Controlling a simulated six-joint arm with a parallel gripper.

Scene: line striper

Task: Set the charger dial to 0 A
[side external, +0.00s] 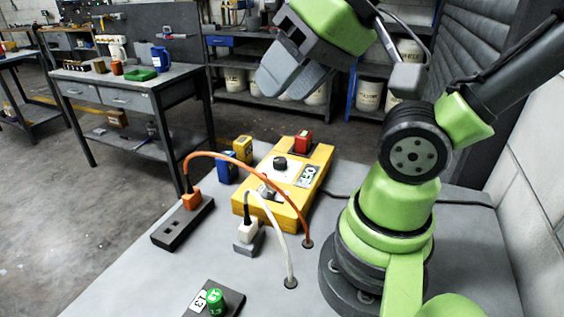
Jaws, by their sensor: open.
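A yellow charger box (300,206) stands on the grey table. Its black dial knob (280,163) sits on a pale plate on the top face. The scale marks and the pointer are too small to read, so I cannot tell its setting. My gripper (287,84) is high above the table, up and behind the charger in this view, with grey fingers angled down to the left. It is open, holds nothing and is well apart from the dial.
An orange cable (250,163) arches over the charger from a dark power strip (182,224).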

